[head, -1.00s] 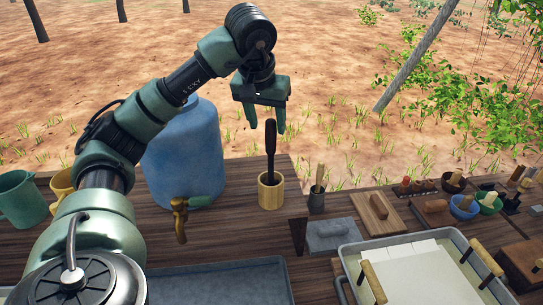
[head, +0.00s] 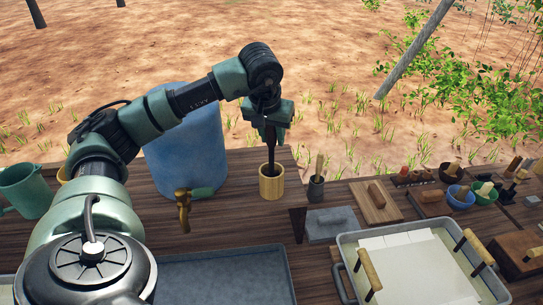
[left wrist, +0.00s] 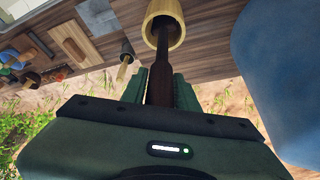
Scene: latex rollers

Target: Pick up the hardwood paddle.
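The hardwood paddle (head: 271,158) stands upright, its lower part hidden inside a light wooden cup (head: 271,186) on the table. Its dark brown handle also shows in the left wrist view (left wrist: 160,75), running from the cup to between my fingers. My left gripper (head: 271,134) is over the cup, pointing down, with its fingers around the upper handle. In the left wrist view one green finger is on each side of the handle, very close to it. Whether they press on it cannot be told. My right gripper is not in view.
A large blue jug (head: 187,150) with a brass tap (head: 184,208) stands left of the cup. A small dark pot (head: 316,188) holding a wooden-handled tool is just right of it. A grey block (head: 331,224) and a tray of pale sheets (head: 345,240) lie nearer right.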

